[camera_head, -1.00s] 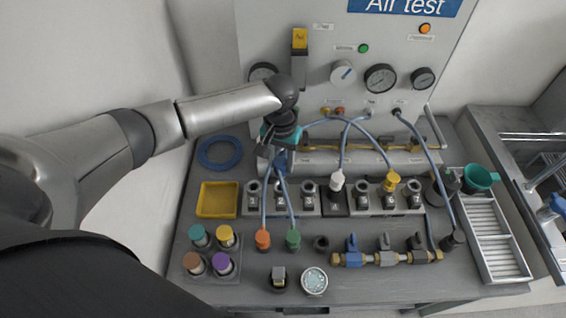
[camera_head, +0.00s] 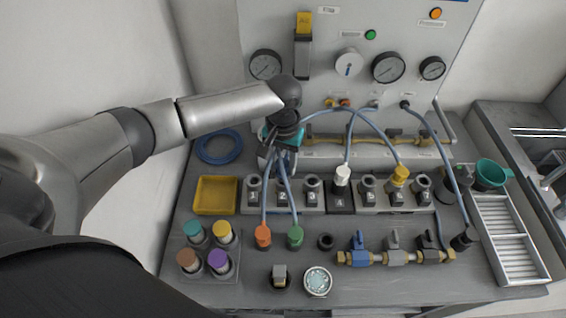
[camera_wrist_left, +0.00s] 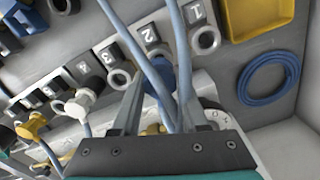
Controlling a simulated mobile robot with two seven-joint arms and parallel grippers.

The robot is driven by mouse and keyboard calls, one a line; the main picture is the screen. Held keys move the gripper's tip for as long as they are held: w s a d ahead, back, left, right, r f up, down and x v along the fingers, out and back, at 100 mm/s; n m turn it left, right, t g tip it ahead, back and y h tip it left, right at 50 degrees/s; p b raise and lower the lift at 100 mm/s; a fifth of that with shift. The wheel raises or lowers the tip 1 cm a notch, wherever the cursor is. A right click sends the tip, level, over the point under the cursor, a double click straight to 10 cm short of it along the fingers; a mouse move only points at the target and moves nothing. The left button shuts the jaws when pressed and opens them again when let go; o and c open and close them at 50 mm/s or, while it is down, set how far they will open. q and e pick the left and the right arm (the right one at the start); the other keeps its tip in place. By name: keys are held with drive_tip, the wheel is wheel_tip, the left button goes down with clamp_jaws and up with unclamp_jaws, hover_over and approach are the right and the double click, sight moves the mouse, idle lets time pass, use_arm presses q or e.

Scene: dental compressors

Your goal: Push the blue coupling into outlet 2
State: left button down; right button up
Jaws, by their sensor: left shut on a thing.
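My left gripper (camera_head: 280,150) is above and behind the numbered outlet row. In the left wrist view its two fingers are closed around a blue coupling (camera_wrist_left: 183,75), partly covered by hoses. In the head view the coupling is mostly hidden by the gripper and hoses. Outlet 2 (camera_head: 283,192) is a grey ring on the block between outlet 1 (camera_head: 253,190) and outlet 3 (camera_head: 312,188). In the wrist view outlet 2 lies beside its number label (camera_wrist_left: 148,33), partly behind a hose. The coupling appears apart from it. My right gripper is not in view.
Blue hoses run past the outlets to an orange fitting (camera_head: 263,236) and a green fitting (camera_head: 295,237). White (camera_head: 342,174) and yellow (camera_head: 400,175) couplings stand on outlets to the right. A yellow tray (camera_head: 215,196) and a blue hose coil (camera_head: 219,146) lie left.

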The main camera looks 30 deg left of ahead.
use_arm(q)
drive_tip(key=shift+f, duration=0.1)
drive_tip(key=shift+f, duration=1.3)
drive_tip(key=shift+c, duration=1.8)
unclamp_jaws()
drive_tip(key=shift+r, duration=0.1)
wheel_tip(320, 180, up, 15)
drive_tip(key=p, duration=0.2)
